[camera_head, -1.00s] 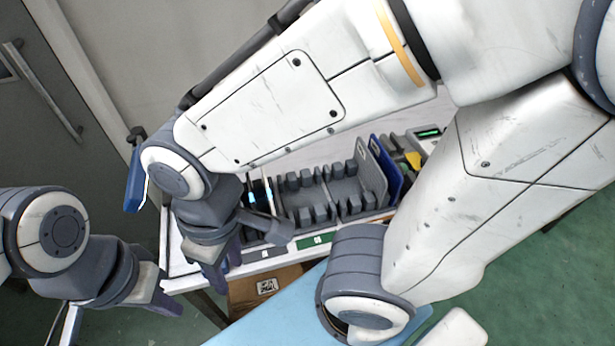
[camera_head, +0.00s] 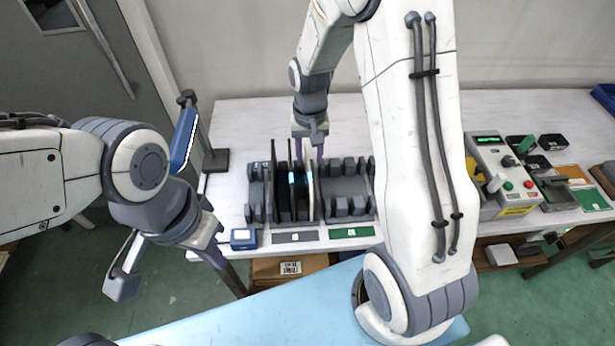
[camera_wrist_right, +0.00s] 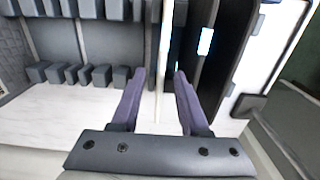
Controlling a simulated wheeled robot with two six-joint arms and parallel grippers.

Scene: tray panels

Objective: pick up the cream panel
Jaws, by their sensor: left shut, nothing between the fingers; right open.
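The cream panel (camera_head: 310,190) stands upright in the grey slotted rack (camera_head: 346,206), at the right of a few dark panels. My right gripper (camera_head: 309,152) points down over it, open. My left gripper (camera_head: 230,276) is shut and empty, low in front of the table's left end.
Dark panels (camera_wrist_right: 230,50) stand close on one side of the gripper. A control box (camera_head: 497,175) stands right. My right arm hides part of the rack's right side.

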